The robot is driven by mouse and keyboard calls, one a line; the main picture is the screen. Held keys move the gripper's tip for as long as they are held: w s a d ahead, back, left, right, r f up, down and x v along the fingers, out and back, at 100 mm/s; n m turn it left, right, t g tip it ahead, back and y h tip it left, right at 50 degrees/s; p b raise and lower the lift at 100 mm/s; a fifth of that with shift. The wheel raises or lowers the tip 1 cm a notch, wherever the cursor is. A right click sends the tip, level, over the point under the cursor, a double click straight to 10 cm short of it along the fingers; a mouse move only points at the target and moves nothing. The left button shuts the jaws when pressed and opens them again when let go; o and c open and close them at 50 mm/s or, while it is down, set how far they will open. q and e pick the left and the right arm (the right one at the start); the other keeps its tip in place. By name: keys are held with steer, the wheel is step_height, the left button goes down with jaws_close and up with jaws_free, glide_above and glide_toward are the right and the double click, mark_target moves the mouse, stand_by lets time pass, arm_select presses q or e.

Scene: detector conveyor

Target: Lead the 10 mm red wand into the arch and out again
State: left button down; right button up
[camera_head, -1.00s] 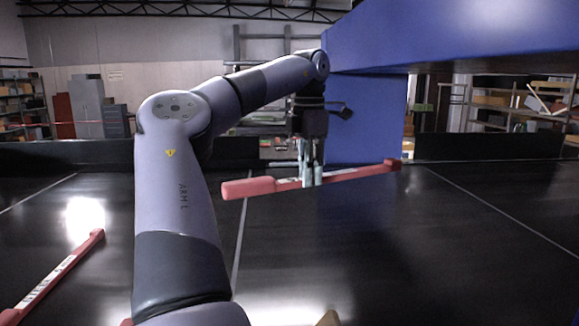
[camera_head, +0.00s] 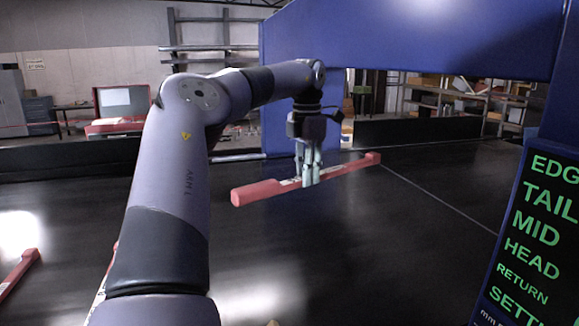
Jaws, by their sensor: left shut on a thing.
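My left gripper (camera_head: 311,178) is shut on a red wand (camera_head: 258,192) near its middle. The wand is above the black belt, its thick end toward the left and nearer me, its other end (camera_head: 368,161) toward the right and farther off. Its size marking is too small to read. The blue arch (camera_head: 410,38) spans the belt, with a left post behind my gripper and a right post at the right edge. The wand appears in front of the arch opening; I cannot tell whether its far end has entered. My right gripper is out of view.
Another red wand (camera_head: 18,274) lies on the belt (camera_head: 400,250) at the far left, and part of another red-and-white one shows behind my left arm. A display panel (camera_head: 532,235) with green words stands at the right. A red case (camera_head: 115,123) is beyond the belt's dark side wall.

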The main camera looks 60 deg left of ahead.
arm_select(q)
steer(key=w, duration=0.1)
steer(key=w+p, duration=0.1)
steer(key=shift+w+d+r, duration=0.15)
steer(key=shift+w+d, duration=0.25)
steer(key=shift+w+f, duration=0.1)
steer(key=shift+f, duration=0.1)
steer(key=s+a+b, duration=0.3)
steer(key=s, duration=0.9)
steer(key=s+a+b, duration=0.3)
steer(key=s+a, duration=0.1)
steer(key=s, duration=0.9)
steer(key=s+a+b, duration=0.4)
steer(key=s, duration=0.9)
steer(key=shift+s, duration=0.25)
